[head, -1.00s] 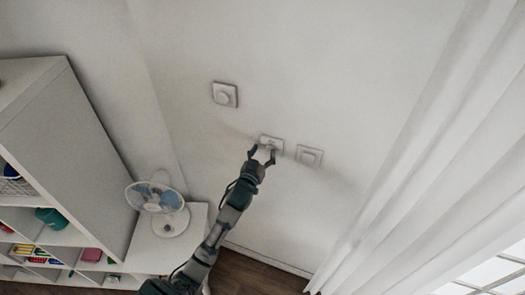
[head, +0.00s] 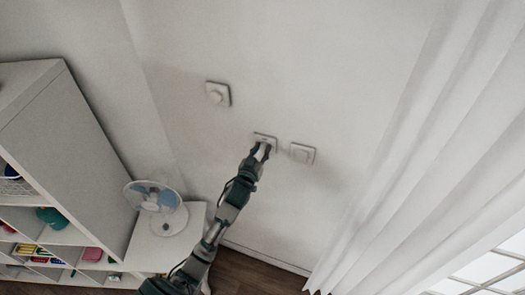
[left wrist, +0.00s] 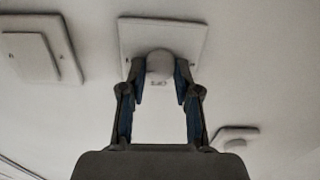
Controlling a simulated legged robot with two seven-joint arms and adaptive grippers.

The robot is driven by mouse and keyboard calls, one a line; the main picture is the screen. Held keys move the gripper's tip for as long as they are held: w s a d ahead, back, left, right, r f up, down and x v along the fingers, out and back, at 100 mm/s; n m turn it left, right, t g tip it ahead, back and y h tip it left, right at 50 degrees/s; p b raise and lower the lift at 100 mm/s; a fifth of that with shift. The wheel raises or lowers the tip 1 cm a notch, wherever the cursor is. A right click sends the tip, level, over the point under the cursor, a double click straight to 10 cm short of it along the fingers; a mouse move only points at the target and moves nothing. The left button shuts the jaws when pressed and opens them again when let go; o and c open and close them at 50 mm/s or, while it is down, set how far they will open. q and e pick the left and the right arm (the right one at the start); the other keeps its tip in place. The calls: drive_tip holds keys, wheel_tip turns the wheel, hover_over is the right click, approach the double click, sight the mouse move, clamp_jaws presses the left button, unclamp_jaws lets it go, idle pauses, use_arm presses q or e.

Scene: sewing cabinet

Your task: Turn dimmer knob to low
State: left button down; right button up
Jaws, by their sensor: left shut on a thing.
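The dimmer is the middle of three white wall plates, and its plate (head: 265,137) shows just above my left gripper (head: 261,150) in the head view. In the left wrist view the dimmer plate (left wrist: 130,35) is square and carries a round pale knob (left wrist: 159,64). My left gripper (left wrist: 160,76) is shut on this knob, one blue-padded finger on each side of it. Small marks show on the plate just below the knob. Which way the knob is turned cannot be told. My right gripper is not in view.
A white fan (head: 158,203) stands on a low cabinet beside a shelf (head: 75,150). White curtains (head: 425,150) hang at right.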

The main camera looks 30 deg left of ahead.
use_arm(q)
drive_tip(key=shift+d, duration=0.15)
drive_tip(key=shift+a, duration=0.2)
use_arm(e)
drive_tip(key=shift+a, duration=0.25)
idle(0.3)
use_arm(q)
drive_tip(key=c, duration=1)
unclamp_jaws()
drive_tip(key=shift+o, duration=0.8)
drive_tip(key=shift+w+f, duration=0.15)
drive_tip(key=shift+w, duration=0.05)
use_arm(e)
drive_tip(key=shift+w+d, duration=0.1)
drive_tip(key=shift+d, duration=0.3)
use_arm(q)
drive_tip(key=s+d, duration=0.2)
drive_tip(key=s, duration=0.9)
drive_tip(key=shift+s, duration=0.4)
drive_tip(key=shift+a, duration=0.1)
